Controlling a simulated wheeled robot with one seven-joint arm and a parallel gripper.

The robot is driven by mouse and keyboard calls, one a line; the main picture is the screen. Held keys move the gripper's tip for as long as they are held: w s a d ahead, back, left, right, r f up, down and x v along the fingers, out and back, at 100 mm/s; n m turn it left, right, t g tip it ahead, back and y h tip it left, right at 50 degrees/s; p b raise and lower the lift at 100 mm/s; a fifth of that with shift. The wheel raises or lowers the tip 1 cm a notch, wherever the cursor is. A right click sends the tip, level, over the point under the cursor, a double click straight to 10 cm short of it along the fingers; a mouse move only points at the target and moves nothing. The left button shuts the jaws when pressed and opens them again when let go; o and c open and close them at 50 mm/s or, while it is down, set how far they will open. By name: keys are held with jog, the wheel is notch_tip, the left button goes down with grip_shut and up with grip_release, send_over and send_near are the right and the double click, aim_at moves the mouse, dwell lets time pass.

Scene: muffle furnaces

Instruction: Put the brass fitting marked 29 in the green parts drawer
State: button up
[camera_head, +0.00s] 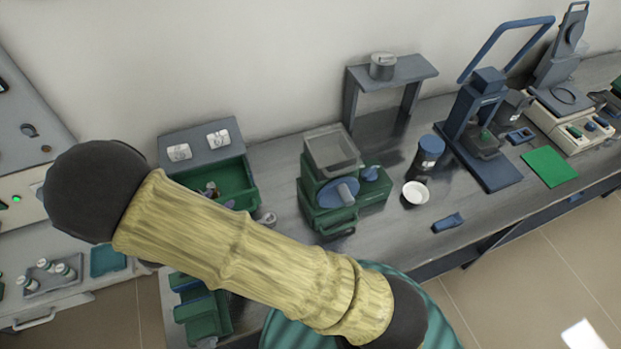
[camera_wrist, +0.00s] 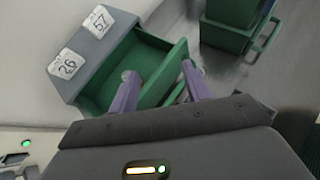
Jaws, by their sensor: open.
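The green parts drawer (camera_head: 236,174) stands pulled open under a grey cabinet top at the left of the bench. The wrist view also shows the drawer (camera_wrist: 144,52). My gripper (camera_wrist: 160,70) is open over the drawer, with no object seen between its fingers. Its left fingertip overlaps the drawer's inside and its right one reaches past the drawer's wall. In the head view my arm hides most of the gripper. Small brownish and silvery shapes show at the arm's edge; I cannot tell whether they are fittings or fingertips. No fitting marked 29 is readable.
Two white number cards lie on the cabinet top, seemingly 26 (camera_wrist: 66,64) and 57 (camera_wrist: 98,21). A green machine (camera_head: 325,205) stands right of the drawer. Further right are a blue-lidded jar (camera_head: 430,150), white dish (camera_head: 415,192) and blue press (camera_head: 478,130).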

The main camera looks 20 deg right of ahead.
jog(key=s+d+r+m+g+y, duration=0.2)
jog(key=s+d+r+m, duration=0.1)
jog(key=d+m, duration=0.5)
jog(key=s+d+r+m+g+y, duration=0.2)
jog(key=d+r+m, duration=0.3)
jog(key=m, duration=0.5)
jog(key=s+d+r+m+g+y, duration=0.2)
jog(key=s+d+r+m+y, duration=0.1)
jog(key=d+m, duration=0.6)
jog(key=shift+s+d+r+g, duration=0.4)
jog(key=shift+s+d+r, duration=0.2)
jog(key=shift+s+d, duration=0.3)
